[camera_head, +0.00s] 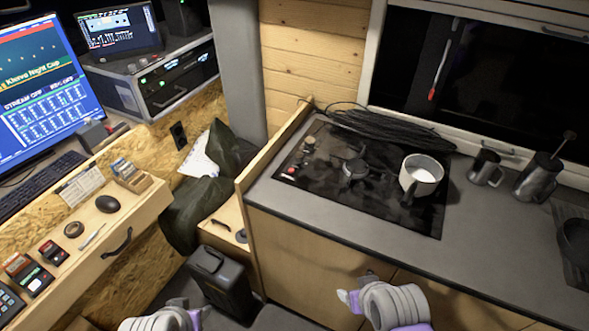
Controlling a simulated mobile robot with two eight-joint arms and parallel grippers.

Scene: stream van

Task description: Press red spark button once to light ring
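A black cooktop (330,193) is set in the grey counter. A small red button (291,170) is on its left side, near several small knobs (308,146). A burner ring (354,171) is in the middle of the cooktop; I see no flame on it. A pot (421,177) with pale contents stands on the cooktop's right part. My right gripper (352,297) is low in front of the counter, well below and apart from the button. My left gripper (192,312) is at the bottom edge, partly cut off. The finger gap of neither shows clearly.
Coiled black cable (390,128) lies behind the cooktop. A metal mug (486,168) and a larger dark jug (538,178) stand to the right. A wooden side panel (258,160) rises at the counter's left end. The counter front (330,225) is clear.

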